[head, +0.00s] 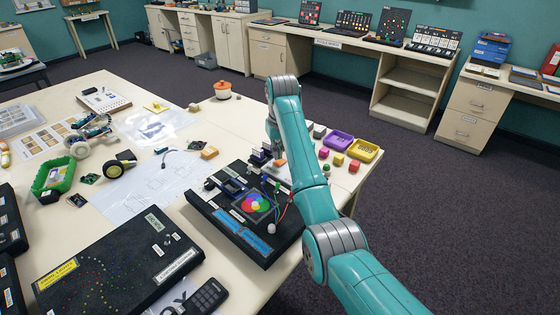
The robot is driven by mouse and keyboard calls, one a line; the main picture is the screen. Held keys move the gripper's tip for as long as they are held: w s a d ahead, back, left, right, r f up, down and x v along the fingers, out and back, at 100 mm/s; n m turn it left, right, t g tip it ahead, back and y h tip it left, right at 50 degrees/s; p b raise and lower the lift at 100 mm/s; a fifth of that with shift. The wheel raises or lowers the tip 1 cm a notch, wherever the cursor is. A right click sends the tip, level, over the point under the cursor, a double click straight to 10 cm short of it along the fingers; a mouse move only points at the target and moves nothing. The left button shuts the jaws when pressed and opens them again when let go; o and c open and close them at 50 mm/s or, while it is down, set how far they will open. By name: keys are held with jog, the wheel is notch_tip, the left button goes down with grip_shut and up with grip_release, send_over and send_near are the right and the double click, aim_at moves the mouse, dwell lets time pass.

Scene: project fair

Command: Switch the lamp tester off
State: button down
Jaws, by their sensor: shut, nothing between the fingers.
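A black console (211,216) stands on the near table, with overlapping coloured discs, blue label strips, wires and a small white ball on its top. I cannot read its labels, so I cannot tell whether it is the lamp tester. Its switch state cannot be made out. My gripper (279,157) points down just beyond this console, beside small dark parts at its far edge. It is small and partly hidden by my teal arm. It appears shut, with nothing seen in it. Whether it touches anything is unclear.
A wide black panel (100,262) with coloured dots lies at the front left, with a dark remote (203,298) near it. Purple (338,141) and yellow (364,150) trays and several small blocks sit right of my arm. A green basket (52,180) stands left.

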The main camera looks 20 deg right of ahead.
aim_at(278, 163)
jog(key=shift+f, duration=1.1)
dwell(1.1)
jog(key=shift+r, duration=3.55)
